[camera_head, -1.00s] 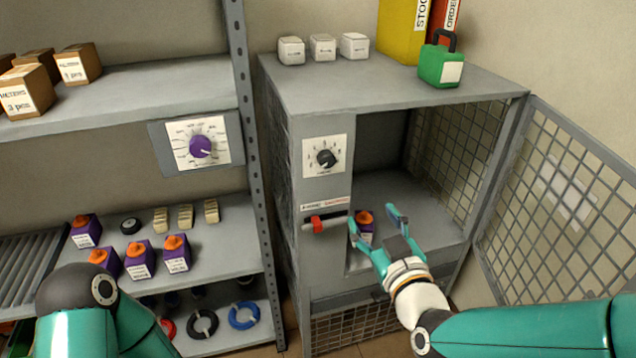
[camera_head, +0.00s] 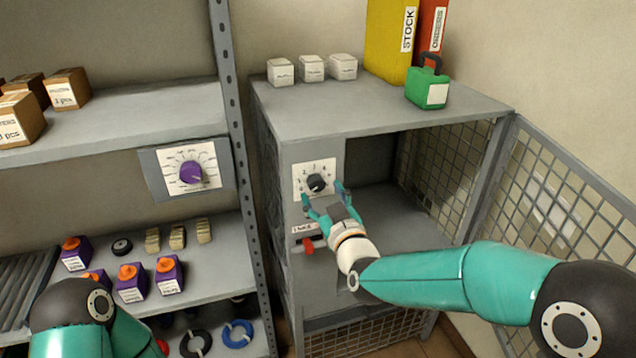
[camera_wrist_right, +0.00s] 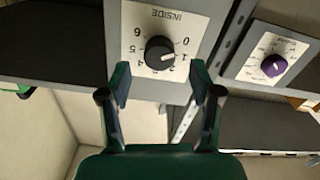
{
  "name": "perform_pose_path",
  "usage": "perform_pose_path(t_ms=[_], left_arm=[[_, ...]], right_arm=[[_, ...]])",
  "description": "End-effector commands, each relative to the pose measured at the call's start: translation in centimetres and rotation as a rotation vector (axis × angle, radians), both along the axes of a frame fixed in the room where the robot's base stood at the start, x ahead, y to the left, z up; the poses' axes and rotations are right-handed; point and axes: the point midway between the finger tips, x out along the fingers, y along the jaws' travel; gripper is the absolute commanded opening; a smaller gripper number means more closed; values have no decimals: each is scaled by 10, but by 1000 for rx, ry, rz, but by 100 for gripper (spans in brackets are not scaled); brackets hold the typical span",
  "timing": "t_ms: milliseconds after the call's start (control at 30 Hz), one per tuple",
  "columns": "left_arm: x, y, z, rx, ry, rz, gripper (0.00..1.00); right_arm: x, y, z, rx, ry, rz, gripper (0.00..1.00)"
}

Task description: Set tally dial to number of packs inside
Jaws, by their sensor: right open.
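The black tally dial (camera_head: 316,183) sits on a white numbered plate on the front panel of the grey cage cabinet (camera_head: 290,275). In the right wrist view the dial (camera_wrist_right: 158,52) is under the word INSIDE, and its white mark appears to point near 1. My right gripper (camera_head: 324,196) is open and empty just in front of the plate; its fingertips (camera_wrist_right: 158,75) flank the dial, apart from it. No pack shows inside the cage; part of its floor is hidden behind my right gripper and arm. My left gripper is out of view; only its arm shows.
Several purple packs with orange tops (camera_head: 131,282) stand on the left shelf, below a purple dial (camera_head: 191,172). A red latch handle (camera_head: 309,246) is below my right gripper. The mesh door (camera_head: 560,205) stands open at right. White boxes and a green case (camera_head: 427,84) are on top.

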Motion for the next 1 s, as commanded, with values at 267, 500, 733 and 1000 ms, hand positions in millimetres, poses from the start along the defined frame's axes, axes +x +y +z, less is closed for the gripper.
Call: perform_pose_path(t_ms=[267, 500, 733, 1000], left_arm=[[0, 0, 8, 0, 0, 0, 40], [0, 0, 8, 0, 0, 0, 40], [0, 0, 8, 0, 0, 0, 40], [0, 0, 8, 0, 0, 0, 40]], right_arm=[[26, 9, 0, 0, 1, 1, 64], [28, 10, -1, 0, 1, 1, 64], [28, 9, 0, 0, 0, 1, 40], [27, 12, 0, -1, 0, 1, 3]])
